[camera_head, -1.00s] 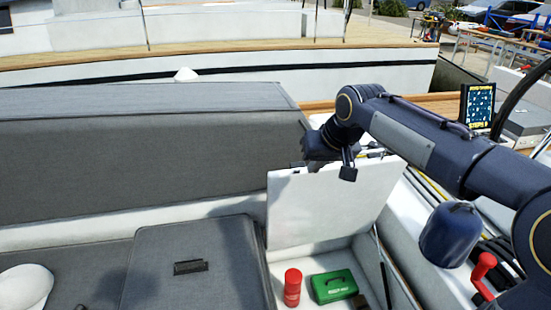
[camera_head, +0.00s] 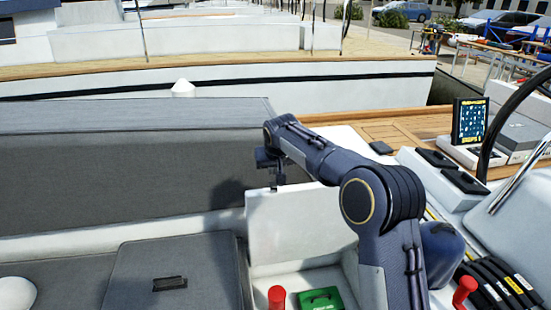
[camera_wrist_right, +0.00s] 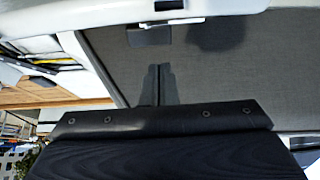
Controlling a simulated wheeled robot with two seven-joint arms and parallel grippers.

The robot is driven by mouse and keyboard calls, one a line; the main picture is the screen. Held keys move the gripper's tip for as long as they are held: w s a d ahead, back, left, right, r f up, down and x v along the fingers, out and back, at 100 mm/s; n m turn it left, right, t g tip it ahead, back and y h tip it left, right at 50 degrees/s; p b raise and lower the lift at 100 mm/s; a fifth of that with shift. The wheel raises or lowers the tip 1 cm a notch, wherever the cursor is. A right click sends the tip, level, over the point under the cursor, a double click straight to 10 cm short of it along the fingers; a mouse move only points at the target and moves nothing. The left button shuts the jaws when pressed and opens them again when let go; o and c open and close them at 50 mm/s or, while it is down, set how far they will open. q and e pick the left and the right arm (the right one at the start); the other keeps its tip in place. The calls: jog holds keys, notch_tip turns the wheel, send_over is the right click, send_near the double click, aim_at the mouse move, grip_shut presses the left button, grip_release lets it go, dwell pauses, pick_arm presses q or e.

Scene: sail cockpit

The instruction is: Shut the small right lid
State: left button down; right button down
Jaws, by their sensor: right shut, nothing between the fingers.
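The small right lid (camera_head: 295,228) is a white panel standing raised, nearly upright, over an open locker. My right gripper (camera_head: 274,186) is at the lid's top edge, near its left corner, with the fingers pointing down. In the right wrist view the fingers (camera_wrist_right: 158,86) are closed together and hold nothing. I cannot tell whether they touch the lid. Inside the open locker are a red canister (camera_head: 277,297) and a green case (camera_head: 321,299). My left gripper is not in view.
A grey seat back (camera_head: 120,175) runs behind the lid. A closed grey hatch (camera_head: 172,265) with a dark handle lies left of the locker. A blue winch cover (camera_head: 441,250) and a red handle (camera_head: 463,290) stand to the right, beside my arm.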

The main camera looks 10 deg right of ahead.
jog(key=s, duration=0.3)
jog(key=shift+a+f, duration=0.1)
jog(key=shift+f, duration=0.15)
jog(key=shift+s+f, duration=0.2)
jog(key=shift+s, duration=0.25)
